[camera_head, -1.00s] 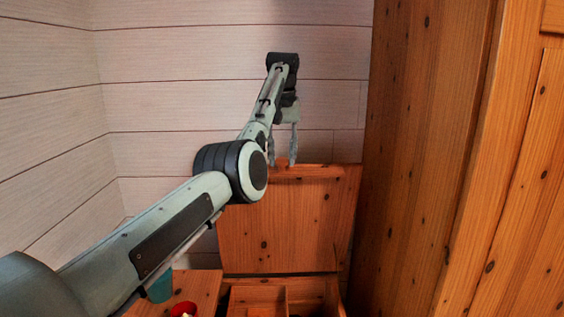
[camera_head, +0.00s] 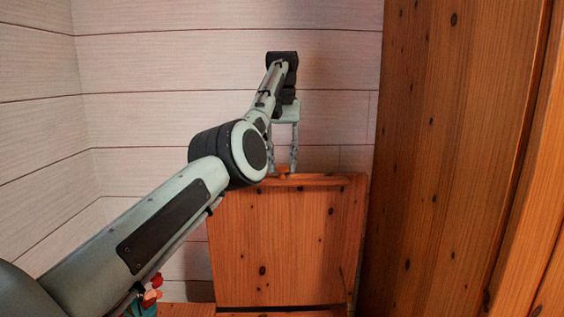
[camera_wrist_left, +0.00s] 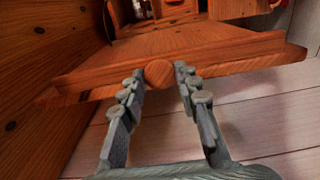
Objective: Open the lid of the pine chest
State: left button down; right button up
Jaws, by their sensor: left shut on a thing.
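The pine chest's lid (camera_head: 285,245) stands raised, nearly upright, in front of the plank wall. The chest's body is mostly below the head view. My left gripper (camera_head: 282,172) is at the lid's top edge, its fingers pointing down. In the left wrist view, my left gripper (camera_wrist_left: 159,82) is shut on the round wooden knob (camera_wrist_left: 159,72) at the middle of the lid's edge (camera_wrist_left: 230,58). Beyond the lid, part of the chest's inside shows. My right gripper is in neither view.
A tall pine panel (camera_head: 440,150) stands close on the right of the lid. Small red and pale things (camera_head: 152,291) show at the lower left, partly hidden by my arm. The pale plank wall (camera_head: 170,60) is behind the lid.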

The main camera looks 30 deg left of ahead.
pick_arm(q)
jog(key=shift+f, duration=0.2)
jog(key=c, duration=1.1)
grip_release()
